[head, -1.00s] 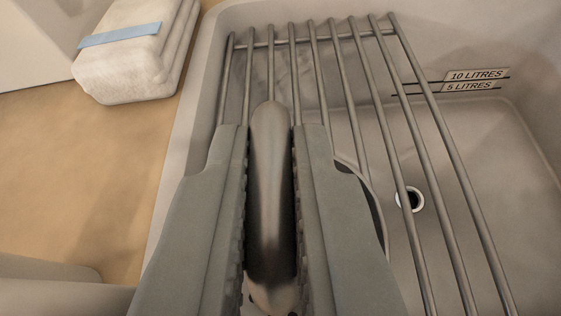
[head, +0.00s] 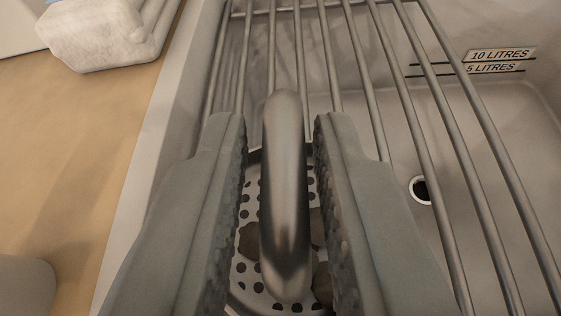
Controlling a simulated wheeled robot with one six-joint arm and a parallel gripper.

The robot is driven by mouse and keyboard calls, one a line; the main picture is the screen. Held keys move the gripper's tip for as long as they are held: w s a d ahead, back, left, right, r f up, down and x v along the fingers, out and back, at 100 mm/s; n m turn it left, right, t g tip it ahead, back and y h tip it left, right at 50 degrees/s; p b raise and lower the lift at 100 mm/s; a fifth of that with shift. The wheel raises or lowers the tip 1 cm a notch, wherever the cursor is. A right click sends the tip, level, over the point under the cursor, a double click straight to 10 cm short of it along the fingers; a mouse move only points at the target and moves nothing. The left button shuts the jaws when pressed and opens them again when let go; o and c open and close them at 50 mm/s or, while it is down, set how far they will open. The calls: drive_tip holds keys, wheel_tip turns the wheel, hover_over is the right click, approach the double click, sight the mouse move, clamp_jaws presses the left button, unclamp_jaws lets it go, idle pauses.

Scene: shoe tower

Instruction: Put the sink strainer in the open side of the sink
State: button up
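The sink strainer shows below my gripper. Its metal handle (head: 284,190) stands upright between my fingers, and its perforated plate (head: 246,268) with brown bits on it lies beneath. It appears to rest on the bars of the rack; the exact contact is hidden by my fingers. My gripper (head: 281,135) is open around the handle, with a gap on each side. The sink (head: 480,180) has its open side at the right, with a round drain hole (head: 420,190) in its floor.
A metal bar rack (head: 408,90) covers the left side of the sink. Labels reading 10 LITRES and 5 LITRES (head: 494,67) are on the back wall. The sink floor at right is clear.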

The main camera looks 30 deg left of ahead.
drive_tip(key=shift+r, duration=0.2)
idle(0.4)
drive_tip(key=v, duration=1.2)
idle(0.8)
drive_tip(key=shift+f, duration=0.1)
drive_tip(key=s+d+r+t+h, duration=0.1)
drive_tip(key=s+d+r+t, duration=0.2)
drive_tip(key=s+d+r, duration=0.95)
drive_tip(key=s+d+m+h, duration=0.1)
drive_tip(key=s+d, duration=0.4)
drive_tip(key=s, duration=0.4)
drive_tip(key=s+d+f+m+t+h, duration=0.1)
drive_tip(key=s+d+h, duration=0.1)
drive_tip(key=s+d, duration=0.4)
drive_tip(key=s, duration=0.2)
drive_tip(key=shift+s+t, duration=0.3)
drive_tip(key=shift+s, duration=0.1)
drive_tip(key=shift+o, duration=1.2)
drive_tip(key=shift+s+d+f, duration=0.15)
drive_tip(key=shift+s+d, duration=0.15)
drive_tip(key=shift+d, duration=0.05)
